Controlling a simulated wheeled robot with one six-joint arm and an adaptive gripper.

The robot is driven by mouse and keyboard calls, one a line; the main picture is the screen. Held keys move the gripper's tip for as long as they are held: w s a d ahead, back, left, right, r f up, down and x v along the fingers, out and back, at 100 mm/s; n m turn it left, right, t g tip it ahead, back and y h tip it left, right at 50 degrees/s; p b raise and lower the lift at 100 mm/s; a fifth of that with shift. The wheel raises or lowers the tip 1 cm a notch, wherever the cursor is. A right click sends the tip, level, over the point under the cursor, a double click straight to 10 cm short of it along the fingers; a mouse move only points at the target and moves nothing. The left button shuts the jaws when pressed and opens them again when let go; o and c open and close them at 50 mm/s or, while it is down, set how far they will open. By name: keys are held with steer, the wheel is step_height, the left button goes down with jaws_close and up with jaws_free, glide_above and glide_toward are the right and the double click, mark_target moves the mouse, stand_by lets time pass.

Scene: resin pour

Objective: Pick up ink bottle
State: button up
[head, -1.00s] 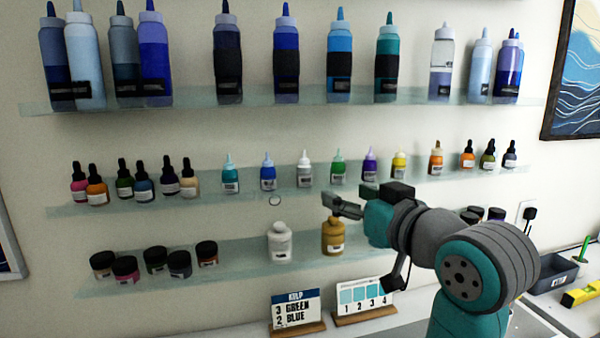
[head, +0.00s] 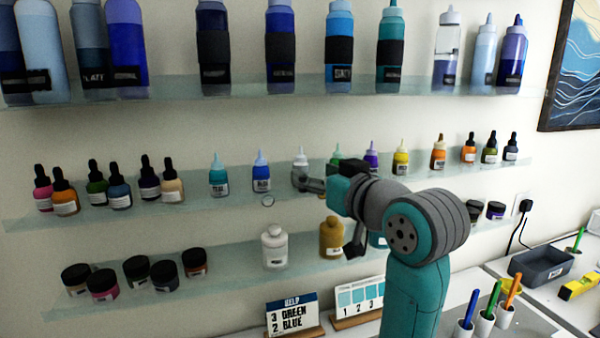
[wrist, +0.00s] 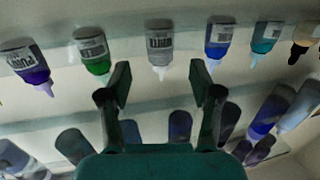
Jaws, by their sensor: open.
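Several small ink bottles stand upright on the middle glass shelf. A white bottle (head: 300,157) stands behind my gripper (head: 306,181), its lower part hidden in the head view. In the wrist view, which looks upside down, the white bottle (wrist: 160,46) lies between and beyond my open, empty fingers (wrist: 160,82), apart from them. A blue bottle (head: 261,178) and a teal bottle (head: 218,180) stand left of it in the head view. A green bottle (head: 336,155) and a purple bottle (head: 371,156) stand to its right, partly hidden by my arm.
Dropper bottles (head: 120,193) stand along the same shelf. Large squeeze bottles (head: 281,50) fill the shelf above. Below are jars (head: 137,272), a white bottle (head: 274,248) and a gold bottle (head: 331,238). Two cards (head: 291,314) stand beneath. Pens (head: 468,310) and a grey tray (head: 541,268) sit right.

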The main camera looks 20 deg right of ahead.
mark_target(305, 172)
steer(key=shift+x, duration=3.05)
steer(key=shift+f, duration=0.15)
jaws_close()
